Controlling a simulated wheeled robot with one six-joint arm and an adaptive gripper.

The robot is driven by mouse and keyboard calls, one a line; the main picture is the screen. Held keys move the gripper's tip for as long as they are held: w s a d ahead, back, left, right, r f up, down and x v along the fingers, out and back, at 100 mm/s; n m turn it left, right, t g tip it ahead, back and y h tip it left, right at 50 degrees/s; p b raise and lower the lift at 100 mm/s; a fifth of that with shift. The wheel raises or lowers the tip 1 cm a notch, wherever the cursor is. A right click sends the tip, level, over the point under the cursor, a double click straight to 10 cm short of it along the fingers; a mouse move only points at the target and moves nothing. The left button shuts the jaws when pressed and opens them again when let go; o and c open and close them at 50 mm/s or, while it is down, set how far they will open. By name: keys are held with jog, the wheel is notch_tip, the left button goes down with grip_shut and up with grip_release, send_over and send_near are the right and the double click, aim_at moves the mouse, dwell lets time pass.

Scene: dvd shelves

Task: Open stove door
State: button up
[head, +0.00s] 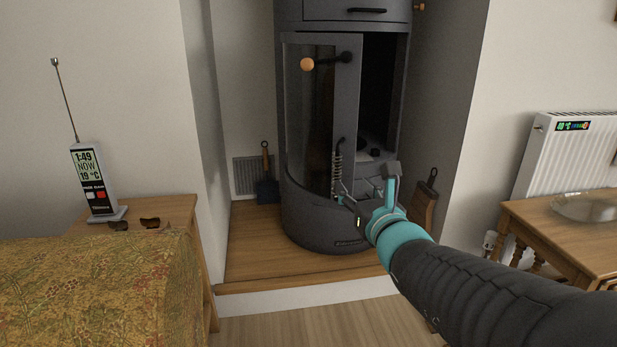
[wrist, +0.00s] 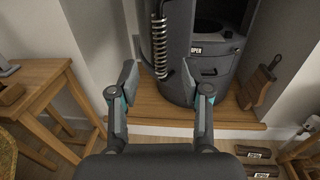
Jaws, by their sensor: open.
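The dark grey stove (head: 325,228) stands in the alcove. Its glazed door (head: 349,95) is swung partly open, with a dark gap on its right side. A coiled metal handle (head: 337,172) hangs at the door's lower right edge. My gripper (head: 366,190) is open in front of the stove's lower part, close to the handle. In the wrist view, the coil (wrist: 159,45) shows just beyond and between my open fingers (wrist: 162,82), with nothing gripped. Whether a finger touches the handle or door, I cannot tell.
A fire shovel (head: 267,188) stands left of the stove and a wooden-handled brush (head: 424,205) right of it. The raised wooden hearth (head: 250,255) has a front step. A wooden table (head: 565,240) is on the right, a patterned armchair (head: 100,290) on the left.

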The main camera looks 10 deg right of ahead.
jog(key=shift+s+d, duration=0.1)
jog(key=shift+s, duration=0.55)
